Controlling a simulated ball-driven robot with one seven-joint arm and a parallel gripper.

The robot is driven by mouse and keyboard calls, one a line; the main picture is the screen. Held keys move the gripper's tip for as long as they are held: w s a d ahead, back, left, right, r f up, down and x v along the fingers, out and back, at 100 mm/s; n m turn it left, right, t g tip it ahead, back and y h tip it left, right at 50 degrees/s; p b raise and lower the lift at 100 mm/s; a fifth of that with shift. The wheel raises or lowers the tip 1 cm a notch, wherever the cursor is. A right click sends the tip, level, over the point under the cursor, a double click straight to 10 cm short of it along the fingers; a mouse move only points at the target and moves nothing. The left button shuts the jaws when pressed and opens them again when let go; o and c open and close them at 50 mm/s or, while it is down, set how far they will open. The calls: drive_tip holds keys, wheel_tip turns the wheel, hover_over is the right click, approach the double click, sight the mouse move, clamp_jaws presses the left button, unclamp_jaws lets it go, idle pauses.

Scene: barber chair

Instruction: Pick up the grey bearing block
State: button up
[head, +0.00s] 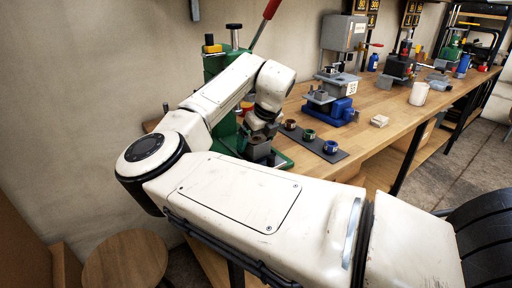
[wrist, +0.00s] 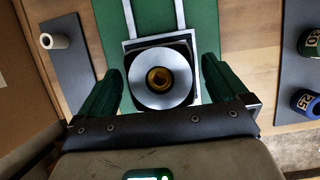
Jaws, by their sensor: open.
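The grey bearing block (wrist: 158,98) sits on the green press base (wrist: 200,15) in the wrist view. It shows a pale ring face with a brass-coloured centre and dark square edges. In the head view the block (head: 257,150) is partly visible below my wrist. My gripper (wrist: 160,68) is open, with one green finger on the left of the block and one on the right. Small gaps seem to show beside the block; contact is not clear. The near side of the block is hidden by the gripper body.
The green press (head: 216,62) with its red-handled lever rises behind my arm. A dark mat (head: 336,155) with several coloured rings lies to the right. A blue-based vise (head: 340,108) stands farther along the wooden bench (head: 390,112). A pale cylinder (wrist: 54,41) lies on a grey strip at left.

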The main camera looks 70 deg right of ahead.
drive_tip(key=shift+w+f, duration=0.15)
drive_tip(key=shift+f, duration=0.25)
drive_tip(key=shift+d+r, duration=0.1)
drive_tip(key=shift+r, duration=0.05)
drive_tip(key=c, duration=1.8)
